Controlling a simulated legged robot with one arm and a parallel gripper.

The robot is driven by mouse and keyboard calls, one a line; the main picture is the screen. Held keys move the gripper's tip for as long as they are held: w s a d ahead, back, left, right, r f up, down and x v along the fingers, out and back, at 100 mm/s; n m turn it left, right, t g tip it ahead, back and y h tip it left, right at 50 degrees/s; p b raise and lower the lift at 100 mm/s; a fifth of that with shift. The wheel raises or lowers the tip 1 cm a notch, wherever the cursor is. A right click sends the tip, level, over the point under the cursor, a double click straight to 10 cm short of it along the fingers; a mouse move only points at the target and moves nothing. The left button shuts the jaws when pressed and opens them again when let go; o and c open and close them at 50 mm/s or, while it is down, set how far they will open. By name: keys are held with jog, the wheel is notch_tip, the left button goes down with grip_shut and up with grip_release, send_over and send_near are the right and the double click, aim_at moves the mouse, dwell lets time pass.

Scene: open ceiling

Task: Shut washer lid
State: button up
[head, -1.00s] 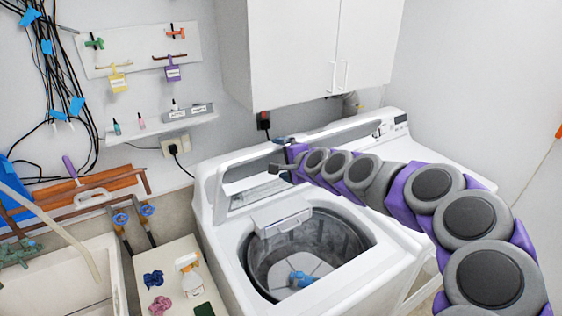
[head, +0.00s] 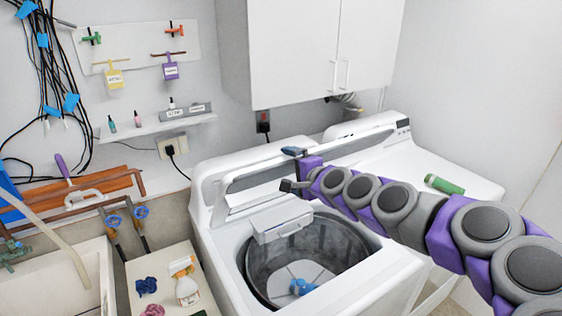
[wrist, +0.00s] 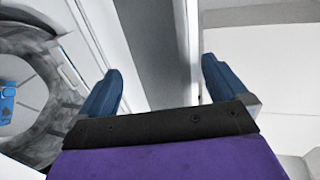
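The white top-load washer (head: 228,262) stands in the middle of the head view with its drum opening uncovered. Its lid (head: 365,141), a pale frame with a window, stands raised at the back of the opening. My gripper (head: 290,168) is at the raised lid, its two fingers apart near the lid's upper part. In the wrist view my gripper (wrist: 160,80) shows two blue fingertips wide apart, with a pale edge running between and beyond them. I cannot tell whether either finger touches the lid. The drum opening (wrist: 45,100) shows at the left of the wrist view.
A blue item (head: 302,287) lies in the drum. A second white machine (head: 405,165) stands at the right with a green bottle (head: 444,185) on top. A white wall cabinet (head: 300,50) hangs above. A sink (head: 75,275) and small stand (head: 165,262) are at the left.

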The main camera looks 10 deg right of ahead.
jog(key=shift+s+d+f+b, duration=0.3)
jog(key=shift+s+f+b, duration=0.35)
jog(key=shift+b, duration=0.55)
jog(key=shift+s, duration=0.15)
jog(key=shift+t, duration=0.3)
jog(key=s+d+f+t+y+b, duration=0.1)
jog(key=s+f+b, duration=0.3)
jog(key=b, duration=0.4)
jog(key=shift+s+d+f, duration=0.15)
jog(key=shift+d+f, duration=0.15)
jog(key=shift+d, duration=0.15)
jog(key=shift+t, duration=0.3)
